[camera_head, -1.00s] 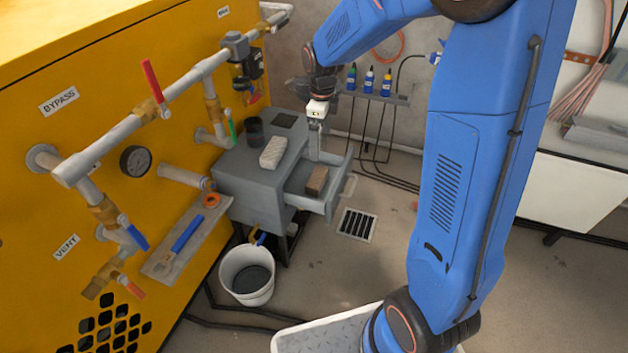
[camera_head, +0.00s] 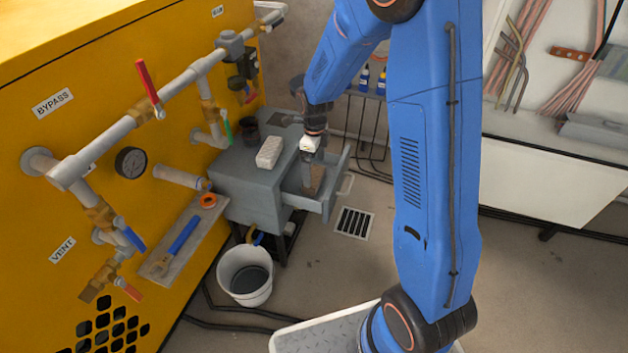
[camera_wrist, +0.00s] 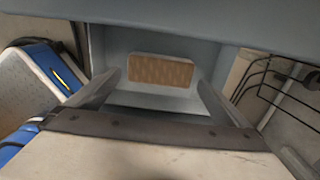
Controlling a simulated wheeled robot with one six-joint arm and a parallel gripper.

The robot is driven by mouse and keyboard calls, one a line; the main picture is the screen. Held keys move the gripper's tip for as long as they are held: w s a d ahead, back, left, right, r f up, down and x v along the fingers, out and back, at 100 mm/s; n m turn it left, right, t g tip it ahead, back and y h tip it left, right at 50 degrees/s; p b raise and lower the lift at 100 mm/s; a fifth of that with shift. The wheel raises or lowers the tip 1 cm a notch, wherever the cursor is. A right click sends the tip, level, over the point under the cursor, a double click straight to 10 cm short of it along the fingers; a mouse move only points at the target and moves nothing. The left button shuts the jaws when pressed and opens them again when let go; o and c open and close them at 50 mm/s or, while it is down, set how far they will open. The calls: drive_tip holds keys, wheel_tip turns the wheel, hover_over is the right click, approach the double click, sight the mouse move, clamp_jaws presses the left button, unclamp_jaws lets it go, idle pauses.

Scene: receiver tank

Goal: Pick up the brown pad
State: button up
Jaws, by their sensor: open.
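The brown pad (camera_wrist: 160,71) lies in the open drawer (camera_wrist: 150,101) of the grey cabinet, seen between my fingers in the wrist view. In the head view the pad (camera_head: 316,181) shows partly, with my gripper covering some of it. My gripper (camera_head: 308,172) is at the drawer, close to the pad. In the wrist view my gripper (camera_wrist: 158,92) has its two fingers spread wide, with nothing between the tips that I can see held. I cannot tell the exact height of the fingertips above the pad.
The grey cabinet (camera_head: 245,192) carries a white block (camera_head: 270,151) and a dark cup (camera_head: 249,131) on top. A white bucket (camera_head: 246,275) stands below in front. The yellow panel with pipes (camera_head: 90,150) is at the left. A floor grate (camera_head: 354,223) lies right of the drawer.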

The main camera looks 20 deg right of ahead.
sight(314, 176)
drive_tip(key=shift+f, duration=2.7)
drive_tip(key=shift+c, duration=0.3)
drive_tip(key=c, duration=0.7)
